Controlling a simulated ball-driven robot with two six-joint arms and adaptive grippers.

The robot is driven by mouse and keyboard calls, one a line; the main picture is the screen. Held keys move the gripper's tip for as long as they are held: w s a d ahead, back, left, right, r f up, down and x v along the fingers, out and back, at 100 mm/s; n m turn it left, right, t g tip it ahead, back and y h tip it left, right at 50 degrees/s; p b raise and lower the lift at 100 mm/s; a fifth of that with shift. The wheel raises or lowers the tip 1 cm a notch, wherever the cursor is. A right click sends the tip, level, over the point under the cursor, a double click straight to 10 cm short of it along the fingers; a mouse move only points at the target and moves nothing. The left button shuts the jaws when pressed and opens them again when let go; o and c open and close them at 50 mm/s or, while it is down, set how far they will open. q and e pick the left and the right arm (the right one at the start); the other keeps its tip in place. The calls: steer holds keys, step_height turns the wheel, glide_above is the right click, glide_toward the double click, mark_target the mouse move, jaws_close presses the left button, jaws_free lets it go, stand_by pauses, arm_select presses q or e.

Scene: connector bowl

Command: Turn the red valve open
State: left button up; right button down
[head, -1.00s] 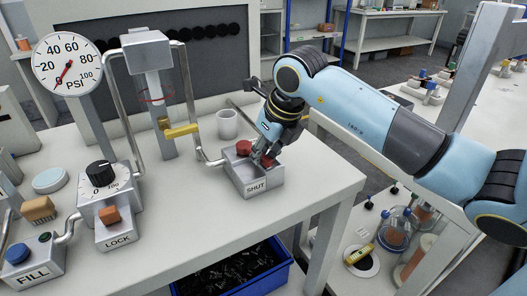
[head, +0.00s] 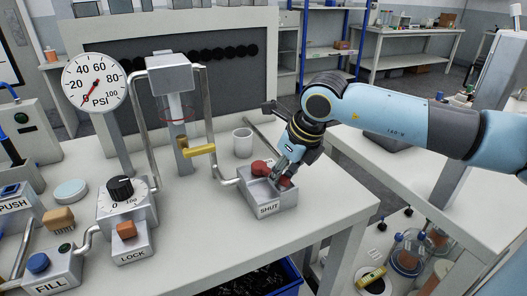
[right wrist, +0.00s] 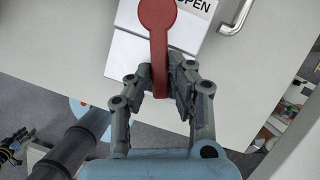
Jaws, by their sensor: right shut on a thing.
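The red valve (head: 261,168) sits on a grey metal box (head: 257,198) with a SHUT label on its front. Its lever points to the right front in the head view, toward the SHUT side. My right gripper (head: 281,176) reaches down to the lever from the upper right and partly hides it. In the right wrist view, the red lever (right wrist: 158,35) runs down between the two fingers of my right gripper (right wrist: 163,85), which is shut on its end. An OPEN label shows beside the lever's round end. My left gripper does not show in the head view.
A white cup (head: 242,143) stands behind the box. A bent pipe and a yellow handle (head: 199,150) are to the left. A gauge (head: 94,81), dial unit and LOCK block stand farther left. A small dark claw-like shape (right wrist: 14,146) shows at the wrist view's lower left.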

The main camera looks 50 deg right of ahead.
steer(key=c, duration=1.2)
jaws_free()
steer(key=shift+c, duration=0.2)
steer(key=v, duration=0.7)
steer(key=shift+r, duration=0.25)
steer(key=shift+s, duration=0.15)
